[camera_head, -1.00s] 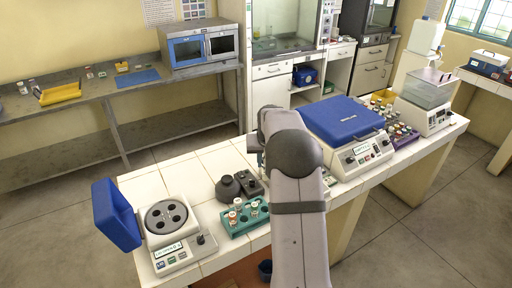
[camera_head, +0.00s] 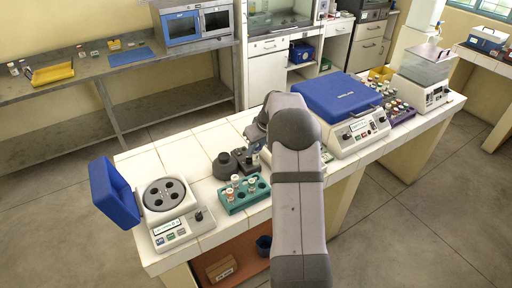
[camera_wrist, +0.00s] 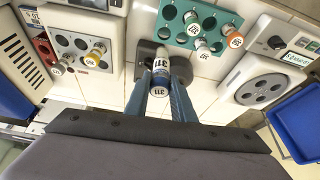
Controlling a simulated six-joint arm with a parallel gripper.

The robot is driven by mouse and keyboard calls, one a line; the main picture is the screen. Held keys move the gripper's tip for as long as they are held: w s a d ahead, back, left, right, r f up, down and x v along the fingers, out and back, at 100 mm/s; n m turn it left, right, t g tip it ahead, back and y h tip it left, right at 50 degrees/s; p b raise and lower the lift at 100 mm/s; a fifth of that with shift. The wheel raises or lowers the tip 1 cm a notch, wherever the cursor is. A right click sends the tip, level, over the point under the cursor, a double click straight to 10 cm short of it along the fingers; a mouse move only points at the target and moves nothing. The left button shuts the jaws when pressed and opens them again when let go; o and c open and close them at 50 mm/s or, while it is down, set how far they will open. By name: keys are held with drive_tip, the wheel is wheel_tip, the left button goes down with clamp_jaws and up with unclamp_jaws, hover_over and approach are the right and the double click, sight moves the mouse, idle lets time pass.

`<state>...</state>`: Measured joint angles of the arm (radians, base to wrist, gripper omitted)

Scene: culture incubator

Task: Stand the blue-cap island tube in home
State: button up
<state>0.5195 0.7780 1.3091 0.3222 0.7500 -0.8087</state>
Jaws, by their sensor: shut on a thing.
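My gripper (camera_wrist: 161,98) is shut on a tube (camera_wrist: 161,68) with a dark blue cap and a printed label, in the wrist view. The cap end points toward the wrist camera and the tube's far end is over a dark base. In the head view my arm hides most of the gripper and I cannot make out the tube. A teal rack (camera_head: 230,205) stands on the white island bench (camera_head: 207,152), with several capped tubes and some empty holes. It also shows just beyond the held tube in the wrist view (camera_wrist: 208,51).
A dark mixer (camera_head: 226,166) stands behind the teal rack. A centrifuge (camera_head: 170,212) with an open blue lid (camera_head: 114,190) is at the left end. A blue-lidded machine (camera_head: 342,104) is to the right. A panel with tubes (camera_wrist: 84,43) lies left in the wrist view.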

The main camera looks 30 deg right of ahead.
sight(257, 161)
drive_tip(key=shift+f+b, duration=1.7)
drive_tip(key=shift+f, duration=1.2)
drive_tip(key=shift+f+b, duration=0.35)
drive_tip(key=shift+b, duration=0.1)
drive_tip(key=shift+f+b, duration=0.7)
drive_tip(key=shift+f, duration=0.1)
drive_tip(key=shift+f, duration=0.25)
drive_tip(key=shift+f+b, duration=1.45)
drive_tip(key=shift+b, duration=0.05)
drive_tip(key=o, duration=1.4)
drive_tip(key=shift+o, duration=0.2)
